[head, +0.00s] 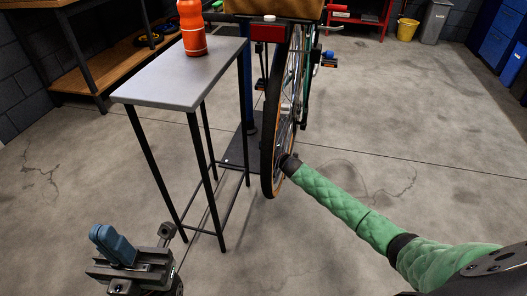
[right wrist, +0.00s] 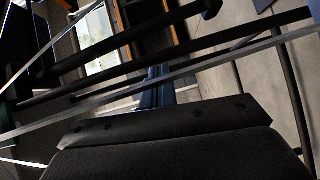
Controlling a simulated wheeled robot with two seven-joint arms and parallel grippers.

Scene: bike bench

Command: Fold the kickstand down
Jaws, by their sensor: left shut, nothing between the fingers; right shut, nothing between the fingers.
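The bicycle's rear wheel (head: 283,110) stands upright in the middle of the head view, its green frame (head: 312,75) behind it. I cannot make out the kickstand in either view. My right arm reaches from the lower right to the wheel's lower part; its gripper is hidden behind the wheel there. In the right wrist view my right gripper (right wrist: 155,88) shows as blue fingers past a dark housing, shut and empty, among dark tubes and thin pale bars. My left gripper (head: 114,243), with blue fingers, is shut and empty at the lower left, well away from the bicycle.
A grey side table (head: 190,75) with an orange bottle (head: 192,27) stands left of the wheel. A workbench (head: 110,60) is at the back left. A yellow bucket (head: 407,29) and blue cabinets (head: 500,35) are at the back right. The floor right of the bicycle is clear.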

